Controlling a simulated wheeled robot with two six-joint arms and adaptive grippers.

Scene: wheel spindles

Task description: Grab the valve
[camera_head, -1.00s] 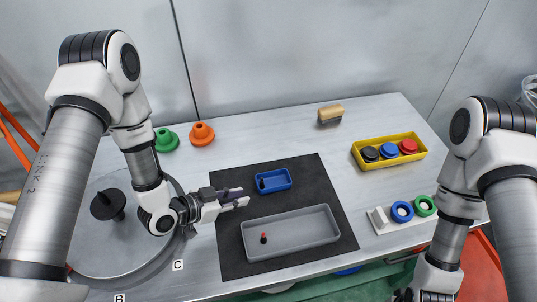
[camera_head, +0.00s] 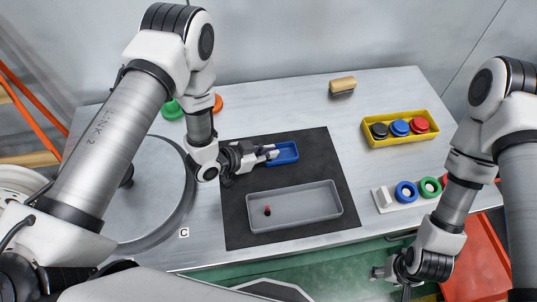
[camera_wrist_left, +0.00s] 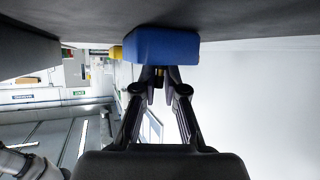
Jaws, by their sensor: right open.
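The small blue tray (camera_head: 287,152) lies on the black mat, and its blue side fills the top middle of the left wrist view (camera_wrist_left: 162,46). My left gripper (camera_head: 270,153) is at the tray's left end. In the left wrist view its fingertips (camera_wrist_left: 161,82) are close together at the tray, with a small dark and brass-coloured piece, perhaps a valve, between them. I cannot tell whether they grip it. A small red and black valve-like piece (camera_head: 267,210) stands in the grey tray (camera_head: 320,210). My right gripper (camera_head: 381,272) is open at the table's front.
A yellow box (camera_head: 374,142) holds black, blue and red round parts. Blue and green rings (camera_head: 405,192) sit on a white holder at the right. A wooden-handled brush (camera_head: 342,86) lies at the back. A round grey plate (camera_head: 160,215) is at the left.

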